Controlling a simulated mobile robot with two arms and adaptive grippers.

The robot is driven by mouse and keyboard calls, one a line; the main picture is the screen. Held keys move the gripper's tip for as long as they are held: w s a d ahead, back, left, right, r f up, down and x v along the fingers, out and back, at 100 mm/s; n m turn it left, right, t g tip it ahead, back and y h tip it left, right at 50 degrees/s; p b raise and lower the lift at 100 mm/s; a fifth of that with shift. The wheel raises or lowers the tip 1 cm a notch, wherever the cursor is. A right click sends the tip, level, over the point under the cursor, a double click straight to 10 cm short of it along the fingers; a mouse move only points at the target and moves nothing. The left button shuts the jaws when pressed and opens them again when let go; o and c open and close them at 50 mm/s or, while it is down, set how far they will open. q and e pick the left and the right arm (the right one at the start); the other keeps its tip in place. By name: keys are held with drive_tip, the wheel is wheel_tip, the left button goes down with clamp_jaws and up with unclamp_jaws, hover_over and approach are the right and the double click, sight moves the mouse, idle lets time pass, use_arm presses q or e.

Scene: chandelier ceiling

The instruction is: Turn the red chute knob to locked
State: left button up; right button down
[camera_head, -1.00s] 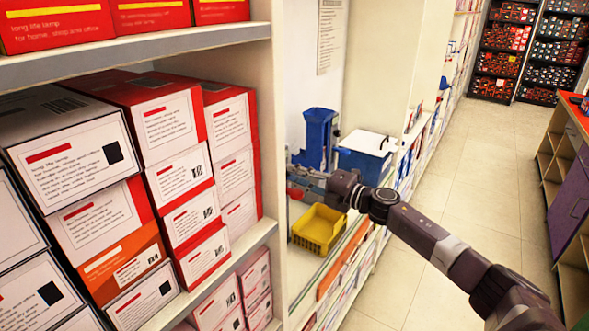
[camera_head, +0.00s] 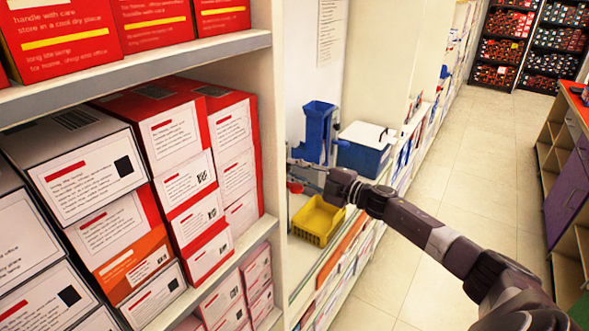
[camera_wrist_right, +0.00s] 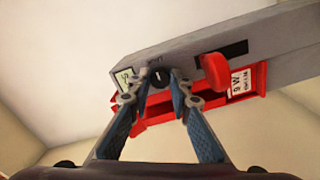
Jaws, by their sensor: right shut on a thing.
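In the right wrist view, a dark round knob (camera_wrist_right: 157,73) with a white mark sits on the front of a grey bar (camera_wrist_right: 270,60). Both fingers of my right gripper (camera_wrist_right: 160,90) are around it and shut on it, hiding part of it. A red chute part (camera_wrist_right: 152,118) lies below and behind the bar. A red rounded tab (camera_wrist_right: 215,70) stands to the right of the knob. In the head view, my right gripper (camera_head: 308,165) reaches in by the shelf bay; its fingertips are small and the knob cannot be made out. My left gripper is not in view.
A blue holder (camera_head: 319,130), a blue box with a white lid (camera_head: 366,150) and a yellow basket (camera_head: 318,220) stand close to the gripper. The shelf upright (camera_head: 268,110) and boxed lamps are to the left. The aisle floor (camera_head: 455,190) is clear.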

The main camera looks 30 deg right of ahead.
idle(0.3)
drive_tip(key=c, duration=1.8)
unclamp_jaws()
drive_tip(key=shift+d, duration=0.1)
drive_tip(key=shift+o, duration=0.2)
drive_tip(key=v, duration=1.2)
drive_tip(key=shift+f, duration=0.15)
